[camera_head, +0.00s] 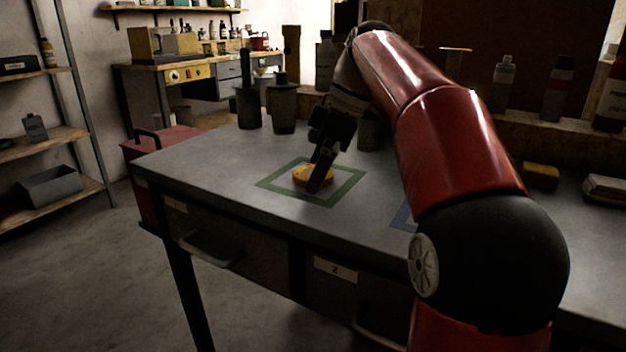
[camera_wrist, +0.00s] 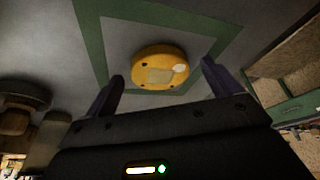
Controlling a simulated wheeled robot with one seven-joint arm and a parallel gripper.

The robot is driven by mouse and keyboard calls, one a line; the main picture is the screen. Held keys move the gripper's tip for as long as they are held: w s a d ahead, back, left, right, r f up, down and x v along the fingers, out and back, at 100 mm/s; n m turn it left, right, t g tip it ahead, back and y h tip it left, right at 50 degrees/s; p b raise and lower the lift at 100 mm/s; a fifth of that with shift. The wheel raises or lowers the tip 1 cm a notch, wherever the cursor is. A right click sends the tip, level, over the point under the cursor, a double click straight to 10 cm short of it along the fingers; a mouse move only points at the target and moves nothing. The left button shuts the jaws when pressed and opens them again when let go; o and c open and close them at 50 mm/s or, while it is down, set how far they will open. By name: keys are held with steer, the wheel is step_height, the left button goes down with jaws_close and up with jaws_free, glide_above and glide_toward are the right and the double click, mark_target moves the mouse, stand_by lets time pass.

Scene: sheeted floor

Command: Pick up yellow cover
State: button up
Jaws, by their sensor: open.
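The yellow cover (camera_head: 300,174) is a round, flat disc lying on the grey table, inside a green square outline (camera_head: 353,184). In the wrist view the yellow cover (camera_wrist: 160,72) shows a paler rectangular patch and small dark holes. My gripper (camera_head: 318,182) points down at the cover, and its fingers hide part of it in the head view. In the wrist view my gripper (camera_wrist: 162,78) is open, with one finger on each side of the cover's near edge. I cannot tell whether the fingers touch it.
Dark cylindrical containers (camera_head: 283,108) stand at the table's back edge. A blue outline (camera_head: 404,217) lies right of the green square, partly behind my arm. A yellow block (camera_head: 541,175) and bottles (camera_head: 558,90) are at the right. The table's left front is clear.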

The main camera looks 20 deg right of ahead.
steer(key=c, duration=1.2)
steer(key=shift+r, duration=0.1)
